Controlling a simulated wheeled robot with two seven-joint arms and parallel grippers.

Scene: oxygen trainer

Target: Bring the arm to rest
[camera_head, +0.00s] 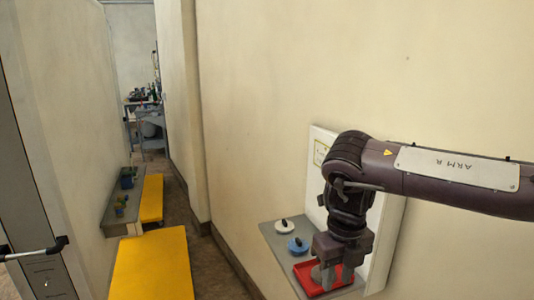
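My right arm (440,180), labelled "ARM R", comes in from the right and bends down at the elbow. My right gripper (337,275) points down over a red tray (303,286) on the grey wall shelf. Its two fingers look apart, with red tray showing between them. A grey round piece (316,272) is in the tray, beside the fingers and partly hidden by them; I cannot tell whether they touch. My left gripper is not in view.
On the shelf (268,232) stand a white round piece (286,226) and a blue one (298,245), each with a dark knob. A white panel (318,150) is behind the arm. Yellow-topped benches (152,268) line the left side of a narrow passage.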

